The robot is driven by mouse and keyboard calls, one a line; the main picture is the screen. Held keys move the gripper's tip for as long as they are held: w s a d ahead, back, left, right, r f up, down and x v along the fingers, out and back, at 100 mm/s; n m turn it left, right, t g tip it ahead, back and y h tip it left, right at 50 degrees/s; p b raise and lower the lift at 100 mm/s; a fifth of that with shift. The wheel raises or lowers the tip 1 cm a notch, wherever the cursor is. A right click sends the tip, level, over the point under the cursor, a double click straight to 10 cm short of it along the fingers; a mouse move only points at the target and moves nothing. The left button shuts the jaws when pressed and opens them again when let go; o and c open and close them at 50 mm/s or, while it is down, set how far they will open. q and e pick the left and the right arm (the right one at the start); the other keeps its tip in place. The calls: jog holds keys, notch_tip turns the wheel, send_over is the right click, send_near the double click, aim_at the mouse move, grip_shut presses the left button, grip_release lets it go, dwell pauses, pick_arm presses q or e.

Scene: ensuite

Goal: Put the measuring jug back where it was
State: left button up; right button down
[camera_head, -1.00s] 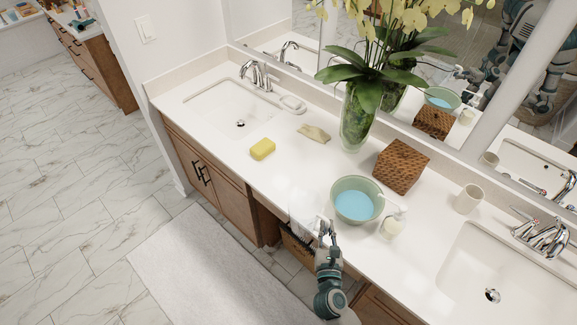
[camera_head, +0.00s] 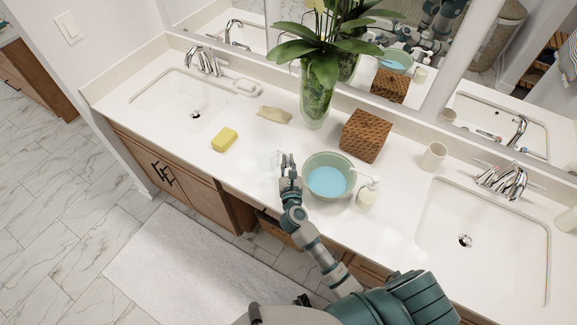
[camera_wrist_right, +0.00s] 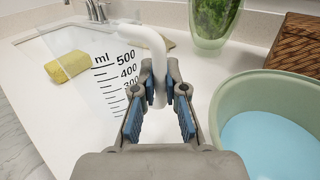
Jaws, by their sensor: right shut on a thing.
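The clear measuring jug (camera_wrist_right: 112,78) has black ml marks and a whitish handle (camera_wrist_right: 156,55). In the head view the jug (camera_head: 269,160) is faint against the white counter, left of the green bowl of blue liquid (camera_head: 327,176). My right gripper (camera_head: 288,162) is at the jug's right side, between jug and bowl. In the wrist view the right gripper's blue-padded fingers (camera_wrist_right: 161,92) are shut on the handle. The jug looks upright; I cannot tell whether its base touches the counter. My left gripper is not in view.
A yellow sponge (camera_head: 224,139) and a beige cloth-like item (camera_head: 274,115) lie on the counter behind left. A plant vase (camera_head: 318,92), brown woven box (camera_head: 366,136), soap bottle (camera_head: 367,192) and cup (camera_head: 433,156) stand behind and right. Free counter (camera_head: 240,175) lies around the jug.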

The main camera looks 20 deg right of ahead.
notch_tip(320, 180, down, 3)
jog(key=shift+f+b, duration=0.1)
jog(key=shift+b, duration=0.5)
jog(key=shift+d+f, duration=0.2)
jog(key=shift+d, duration=0.35)
jog(key=c, duration=1.2)
grip_release()
jog(key=shift+d, duration=0.2)
jog(key=shift+a, duration=0.55)
jog(key=shift+s+a, duration=0.2)
jog(key=shift+s, duration=0.05)
jog(key=v, duration=0.7)
jog(key=b+v, duration=0.1)
jog(key=v, duration=0.2)
jog(key=shift+s+d+f, duration=0.1)
jog(key=shift+s+d, duration=0.25)
jog(key=shift+s+a, duration=0.3)
jog(key=shift+s, duration=0.05)
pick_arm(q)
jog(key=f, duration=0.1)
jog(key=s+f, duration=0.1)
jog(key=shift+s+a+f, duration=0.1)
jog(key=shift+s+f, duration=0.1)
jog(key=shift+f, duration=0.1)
pick_arm(e)
jog(key=shift+a, duration=0.15)
